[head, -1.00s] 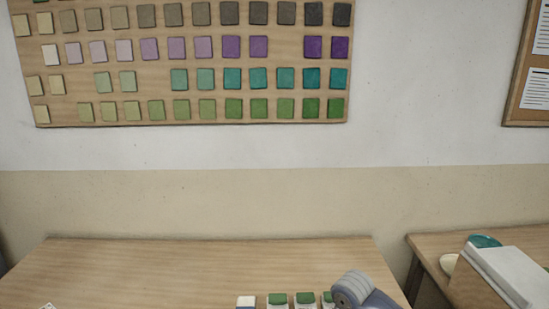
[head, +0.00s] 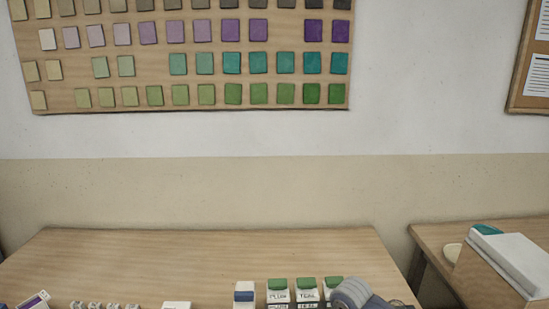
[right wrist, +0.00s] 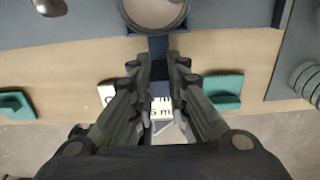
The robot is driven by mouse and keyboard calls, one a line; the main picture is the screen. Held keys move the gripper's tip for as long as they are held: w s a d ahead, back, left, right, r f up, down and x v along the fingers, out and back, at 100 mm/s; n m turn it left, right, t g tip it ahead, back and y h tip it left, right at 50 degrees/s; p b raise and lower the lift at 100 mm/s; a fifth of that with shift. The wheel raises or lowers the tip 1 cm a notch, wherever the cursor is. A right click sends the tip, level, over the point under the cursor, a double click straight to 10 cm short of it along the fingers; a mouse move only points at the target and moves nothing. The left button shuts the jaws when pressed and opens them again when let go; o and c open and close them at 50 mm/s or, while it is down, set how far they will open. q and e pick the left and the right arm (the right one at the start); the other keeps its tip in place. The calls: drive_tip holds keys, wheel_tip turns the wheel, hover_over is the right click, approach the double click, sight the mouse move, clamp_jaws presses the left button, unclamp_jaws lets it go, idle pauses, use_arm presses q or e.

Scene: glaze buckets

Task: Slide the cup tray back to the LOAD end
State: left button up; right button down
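I cannot make out the cup tray for certain in either view. Small pale pieces (head: 105,305) show along the bottom edge of the head view, cut off, and I cannot tell whether they are cups. In the right wrist view, my right gripper (right wrist: 159,65) has its two dark fingers either side of a narrow dark blue bar (right wrist: 158,48). The bar meets a round grey-rimmed vessel (right wrist: 155,10) at the top edge. I cannot tell whether the fingers touch the bar. My left gripper is not in view.
Green-topped labelled containers (head: 278,292) and a blue-banded white one (head: 244,293) stand at the table's (head: 200,255) near side. Its back is clear. A box of papers (head: 505,265) sits on the right-hand table. Teal pieces (right wrist: 223,92) flank the right gripper.

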drive_tip(key=shift+w+d+b, duration=0.15)
drive_tip(key=shift+d+b, duration=0.3)
drive_tip(key=shift+d, duration=4.2)
drive_tip(key=c, duration=1.6)
unclamp_jaws()
drive_tip(key=shift+c, duration=0.2)
wheel_tip(320, 180, up, 7)
drive_tip(key=p, duration=0.4)
drive_tip(key=shift+p, duration=0.35)
drive_tip(key=shift+a, duration=0.1)
